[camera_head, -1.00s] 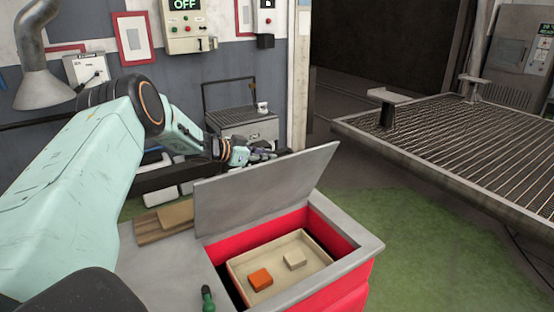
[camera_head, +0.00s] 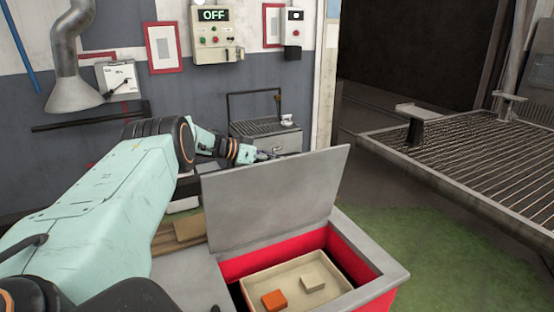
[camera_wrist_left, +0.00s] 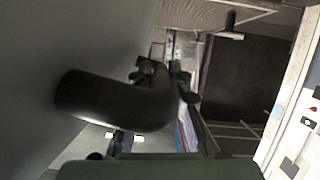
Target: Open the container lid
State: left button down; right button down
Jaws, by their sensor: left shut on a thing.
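The container (camera_head: 385,272) is a red box with a grey rim at the lower right of the head view. Its grey lid (camera_head: 275,200) stands raised on edge, with the opening exposed. Inside is a beige tray (camera_head: 330,291) holding an orange block (camera_head: 274,300) and a beige block (camera_head: 313,284). My left gripper (camera_head: 268,156) is at the lid's far side, near its top edge, partly hidden by it. The left wrist view shows a dark curved handle (camera_wrist_left: 120,102) on a grey surface close by; the gripper is shut on it. My right gripper is not in view.
A wall panel reading OFF (camera_head: 218,40) hangs at the back, with a grey duct (camera_head: 72,80) at left. A grey machine (camera_head: 268,135) stands behind the lid. A grated platform (camera_head: 450,155) lies at right. Green floor (camera_head: 430,245) beside the container is clear.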

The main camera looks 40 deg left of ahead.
pick_arm(q)
jog(key=shift+s+f, duration=0.1)
jog(key=shift+f, duration=0.2)
jog(key=c, duration=1.6)
grip_release()
jog(key=shift+c, duration=0.2)
jog(key=shift+o, duration=0.6)
jog(key=shift+a, duration=0.15)
jog(key=shift+s+a+r, duration=0.15)
jog(key=shift+s+r, duration=0.05)
jog(key=shift+r, duration=0.15)
jog(key=v, duration=1.1)
jog(key=shift+f, duration=0.15)
